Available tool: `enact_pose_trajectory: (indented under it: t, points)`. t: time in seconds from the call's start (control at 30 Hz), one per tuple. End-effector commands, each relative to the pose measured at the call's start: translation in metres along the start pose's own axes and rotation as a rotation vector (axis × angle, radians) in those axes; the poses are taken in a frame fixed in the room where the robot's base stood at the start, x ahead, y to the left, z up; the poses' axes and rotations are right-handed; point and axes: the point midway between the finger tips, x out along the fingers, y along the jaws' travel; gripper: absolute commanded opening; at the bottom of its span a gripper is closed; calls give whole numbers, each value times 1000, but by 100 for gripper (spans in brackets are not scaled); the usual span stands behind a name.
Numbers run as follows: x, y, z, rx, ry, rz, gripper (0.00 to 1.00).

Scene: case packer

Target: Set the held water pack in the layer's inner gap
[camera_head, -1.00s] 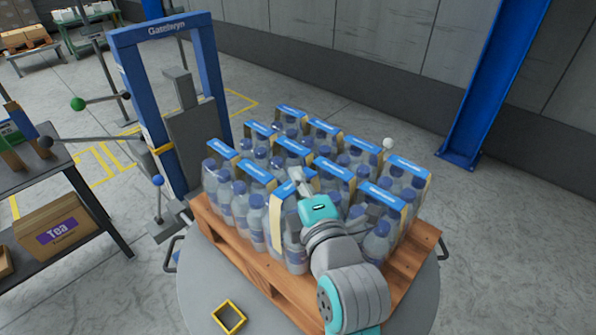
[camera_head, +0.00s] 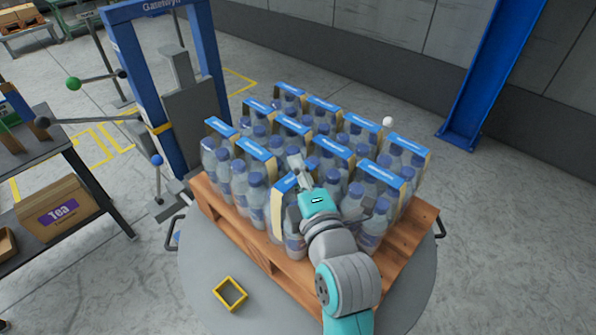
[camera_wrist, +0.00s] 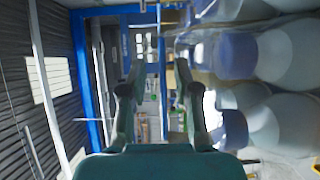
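Shrink-wrapped water packs with blue top labels stand close together in rows on a wooden pallet (camera_head: 262,262). My gripper (camera_head: 295,163) is low among their tops, near the front middle. In the wrist view my gripper (camera_wrist: 160,60) has its two fingers apart, with only background between them, so no pack is held. An inner water pack (camera_head: 332,149) is just right of the fingers. Bottles (camera_wrist: 285,55) fill the wrist view's right side, close to the right finger. My arm hides the front right of the layer; no clear inner gap shows.
A blue gate frame (camera_head: 118,80) stands left of the pallet. A round grey platform (camera_head: 205,270) under the pallet carries a small yellow square frame (camera_head: 230,293). A shelf with a Tea box (camera_head: 58,213) is at left. A blue post (camera_head: 492,75) stands back right.

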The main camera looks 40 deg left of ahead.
Motion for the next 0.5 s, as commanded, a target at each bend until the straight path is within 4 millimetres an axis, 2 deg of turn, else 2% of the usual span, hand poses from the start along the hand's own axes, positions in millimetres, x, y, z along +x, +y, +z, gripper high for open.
enact_pose_trajectory:
  t: [0.13, 0.23, 0.5]
  points:
    - [-4, 0, 0, 0, 0, 0, 31]
    - [-13, 0, 0, 0, 0, 0, 31]
    - [-65, 0, 0, 0, -1, 0, 31]
